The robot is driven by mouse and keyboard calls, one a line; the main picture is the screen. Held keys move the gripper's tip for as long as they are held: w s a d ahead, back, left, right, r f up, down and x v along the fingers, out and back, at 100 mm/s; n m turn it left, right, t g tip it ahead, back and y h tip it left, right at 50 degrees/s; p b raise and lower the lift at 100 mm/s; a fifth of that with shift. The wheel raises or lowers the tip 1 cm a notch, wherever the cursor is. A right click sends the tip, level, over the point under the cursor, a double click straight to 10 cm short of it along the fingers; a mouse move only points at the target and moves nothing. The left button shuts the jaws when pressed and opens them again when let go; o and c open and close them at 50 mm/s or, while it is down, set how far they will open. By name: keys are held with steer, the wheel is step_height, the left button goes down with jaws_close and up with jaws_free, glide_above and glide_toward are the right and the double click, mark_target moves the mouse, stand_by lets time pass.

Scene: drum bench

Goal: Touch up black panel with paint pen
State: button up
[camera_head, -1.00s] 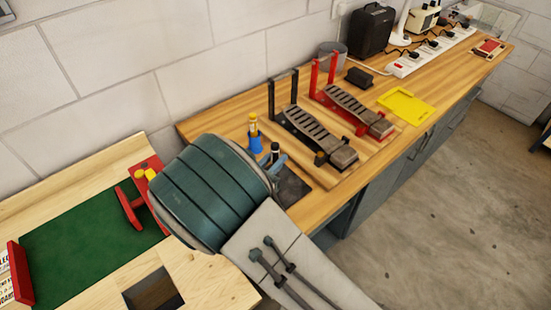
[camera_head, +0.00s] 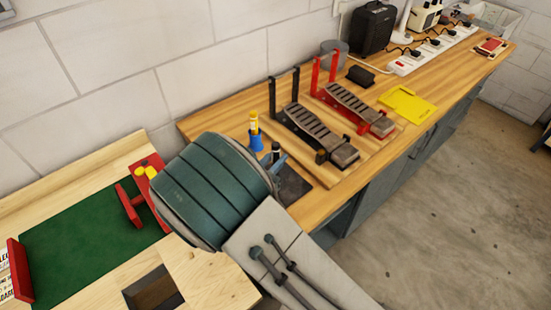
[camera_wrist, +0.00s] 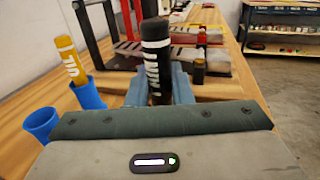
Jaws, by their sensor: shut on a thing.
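A black paint pen (camera_wrist: 156,55) with white lettering stands upright between the blue-grey fingers of my gripper (camera_wrist: 158,88), which is shut on it. In the head view only the dark top of the pen (camera_head: 276,147) shows beside my gripper (camera_head: 277,163); my arm hides the rest. A dark flat square panel (camera_head: 296,188) lies on the wooden bench just right of my gripper, partly hidden by my arm. I cannot tell whether the pen touches anything below.
A yellow pen (camera_wrist: 68,55) stands in a blue cup (camera_wrist: 88,94); another blue cup (camera_wrist: 40,122) looks empty. A black pedal (camera_head: 312,130) and a red pedal (camera_head: 355,108) stand behind. A yellow sheet (camera_head: 407,104) lies farther right. A green board (camera_head: 90,245) is at left.

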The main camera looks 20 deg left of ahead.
mark_target(273, 152)
steer(key=shift+f+b, duration=0.5)
steer(key=shift+f, duration=0.15)
stand_by(0.4)
stand_by(0.9)
steer(key=shift+r+p, duration=1.8)
steer(key=shift+r, duration=0.7)
